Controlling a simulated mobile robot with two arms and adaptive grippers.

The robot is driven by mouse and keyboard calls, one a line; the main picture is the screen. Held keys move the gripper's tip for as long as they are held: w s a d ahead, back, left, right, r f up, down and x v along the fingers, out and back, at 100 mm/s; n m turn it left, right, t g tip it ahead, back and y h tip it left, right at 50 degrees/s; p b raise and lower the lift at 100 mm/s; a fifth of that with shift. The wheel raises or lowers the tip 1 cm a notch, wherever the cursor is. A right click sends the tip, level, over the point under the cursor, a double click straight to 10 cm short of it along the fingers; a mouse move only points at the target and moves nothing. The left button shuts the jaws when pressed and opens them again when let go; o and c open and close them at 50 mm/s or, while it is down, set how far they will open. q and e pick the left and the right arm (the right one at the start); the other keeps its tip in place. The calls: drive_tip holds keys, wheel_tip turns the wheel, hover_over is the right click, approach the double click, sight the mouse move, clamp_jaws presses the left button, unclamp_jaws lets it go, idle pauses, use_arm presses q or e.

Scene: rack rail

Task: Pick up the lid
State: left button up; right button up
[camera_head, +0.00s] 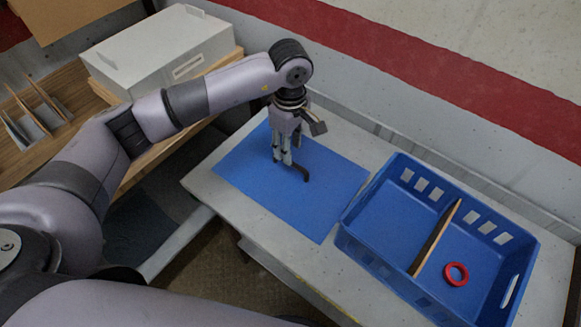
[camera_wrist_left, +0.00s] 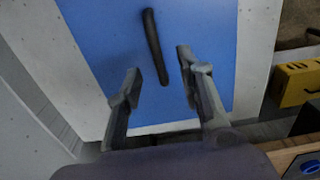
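A thin, dark, slightly curved piece (camera_head: 301,172) lies on the blue mat (camera_head: 338,190); I cannot tell whether it is the lid, and nothing else in view is clearly a lid. In the left wrist view the dark piece (camera_wrist_left: 154,45) runs lengthwise, its near end between the fingertips and its far end beyond them. My left gripper (camera_head: 282,160) points down over the mat, beside the dark piece in the head view. In the left wrist view the left gripper (camera_wrist_left: 158,77) is open, with gaps on both sides of the piece. My right gripper is not in view.
A blue crate (camera_head: 361,236) with a wooden divider (camera_head: 435,240) stands right of the mat. A red ring (camera_head: 456,274) lies in its right compartment. A grey box (camera_head: 150,52) is at the back left. A wall runs behind the table. The mat's front part is clear.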

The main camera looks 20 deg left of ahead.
use_arm(q)
drive_tip(key=shift+f, duration=0.95)
drive_tip(key=shift+f+p, duration=0.5)
drive_tip(key=shift+f, duration=0.05)
drive_tip(key=f+p, duration=0.1)
drive_tip(key=f, duration=0.3)
drive_tip(key=shift+w+f, duration=0.2)
clamp_jaws()
